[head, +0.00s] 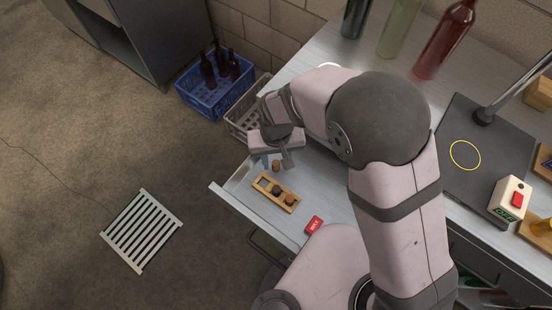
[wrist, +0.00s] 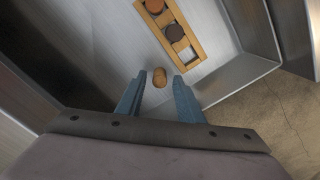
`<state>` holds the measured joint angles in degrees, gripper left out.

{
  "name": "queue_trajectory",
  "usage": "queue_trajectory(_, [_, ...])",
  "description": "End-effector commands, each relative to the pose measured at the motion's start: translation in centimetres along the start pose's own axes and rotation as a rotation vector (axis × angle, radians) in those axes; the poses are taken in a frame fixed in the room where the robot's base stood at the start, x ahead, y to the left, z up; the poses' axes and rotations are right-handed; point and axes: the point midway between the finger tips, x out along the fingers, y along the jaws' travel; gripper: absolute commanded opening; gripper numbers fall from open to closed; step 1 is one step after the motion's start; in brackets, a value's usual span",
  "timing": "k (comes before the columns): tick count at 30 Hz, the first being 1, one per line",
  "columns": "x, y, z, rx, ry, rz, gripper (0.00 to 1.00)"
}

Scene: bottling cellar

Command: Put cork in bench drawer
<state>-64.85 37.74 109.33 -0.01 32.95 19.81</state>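A small tan cork (head: 276,166) is at the open bench drawer (head: 232,200), near its back left corner in the head view. In the wrist view the cork (wrist: 160,77) shows against the drawer's grey metal floor (wrist: 95,50), just beyond and between my fingertips. My gripper (wrist: 157,82) is open, with blue fingers either side of the cork and a visible gap on each side. In the head view my gripper (head: 276,159) is over the drawer, pointing down. I cannot tell whether the cork touches the floor.
A wooden holder (head: 267,193) with round dark and brown pieces and an empty-looking slot lies in the drawer. A red packet (head: 314,225) is nearer the front. A grey crate (head: 236,121) and a blue bottle crate (head: 204,100) stand beyond. Bottles (head: 445,42) stand on the bench.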

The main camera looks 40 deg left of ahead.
Motion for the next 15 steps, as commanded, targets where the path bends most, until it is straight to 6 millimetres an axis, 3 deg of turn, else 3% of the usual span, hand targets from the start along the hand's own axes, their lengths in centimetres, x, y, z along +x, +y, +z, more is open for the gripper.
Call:
queue_trajectory(1, [-1.3, 0.0, 0.0, 0.0, 0.001, 0.0, 0.34])
queue_trajectory(15, [-8.0, 0.0, 0.0, 0.0, 0.001, 0.0, 0.34])
